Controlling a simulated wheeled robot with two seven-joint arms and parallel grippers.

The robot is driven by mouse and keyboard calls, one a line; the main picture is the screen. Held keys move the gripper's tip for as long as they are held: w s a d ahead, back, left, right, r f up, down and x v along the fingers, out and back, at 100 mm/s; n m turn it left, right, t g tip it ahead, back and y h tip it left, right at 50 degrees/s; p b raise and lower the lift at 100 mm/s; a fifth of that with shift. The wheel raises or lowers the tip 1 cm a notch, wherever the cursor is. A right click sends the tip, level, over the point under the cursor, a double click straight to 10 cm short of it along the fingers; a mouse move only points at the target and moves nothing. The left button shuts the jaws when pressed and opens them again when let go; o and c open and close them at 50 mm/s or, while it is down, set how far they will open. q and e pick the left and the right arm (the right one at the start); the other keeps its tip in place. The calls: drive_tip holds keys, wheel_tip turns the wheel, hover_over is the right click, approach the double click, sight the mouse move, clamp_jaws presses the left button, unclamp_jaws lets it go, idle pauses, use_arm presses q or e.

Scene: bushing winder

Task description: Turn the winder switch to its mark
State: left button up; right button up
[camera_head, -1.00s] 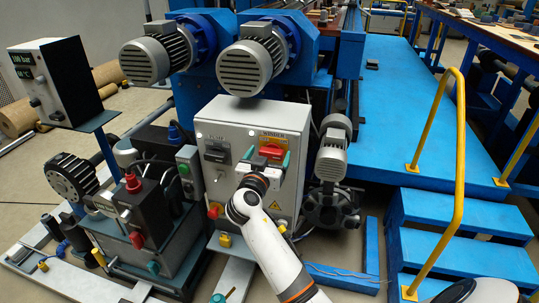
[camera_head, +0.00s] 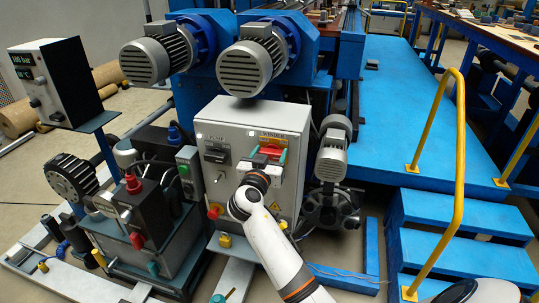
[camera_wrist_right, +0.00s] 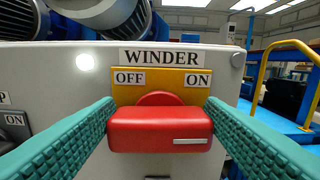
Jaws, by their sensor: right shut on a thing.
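The winder switch is a red handle (camera_head: 271,150) on the front of a grey control box, under the WINDER label. In the right wrist view the red handle (camera_wrist_right: 160,130) lies level across a yellow plate (camera_wrist_right: 161,80) marked OFF at upper left and ON at upper right. A white line on the handle is at its right end, pointing right below ON. My right gripper (camera_head: 268,158) is shut on the handle, with its teal fingers at the handle's left and right ends. My left gripper is not in view.
On the same grey box (camera_head: 292,190) a dark PUMP switch (camera_head: 215,152) sits to the left, with a red knob (camera_head: 215,211) lower down. A grey motor (camera_head: 332,157) stands close on the right. Blue steps (camera_head: 455,215) with a yellow rail (camera_head: 459,170) are further right.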

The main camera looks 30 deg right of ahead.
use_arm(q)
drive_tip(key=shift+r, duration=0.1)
use_arm(e)
drive_tip(key=shift+n, duration=0.3)
use_arm(q)
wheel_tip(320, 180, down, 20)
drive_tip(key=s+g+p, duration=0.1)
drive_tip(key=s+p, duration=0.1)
drive_tip(key=p, duration=0.5)
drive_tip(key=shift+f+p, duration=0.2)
drive_tip(key=shift+p, duration=0.2)
use_arm(e)
drive_tip(key=shift+w+a+f+n, duration=0.15)
drive_tip(key=shift+f+n, duration=0.05)
drive_tip(key=shift+n, duration=2.7)
drive_tip(key=shift+w+a+f+n, duration=0.1)
drive_tip(key=shift+f+n, duration=0.15)
drive_tip(key=shift+n, duration=2.65)
drive_tip(key=shift+w+a+f+n, duration=0.15)
drive_tip(key=shift+f+n, duration=0.05)
drive_tip(key=shift+n, duration=2.7)
drive_tip(key=o, duration=1)
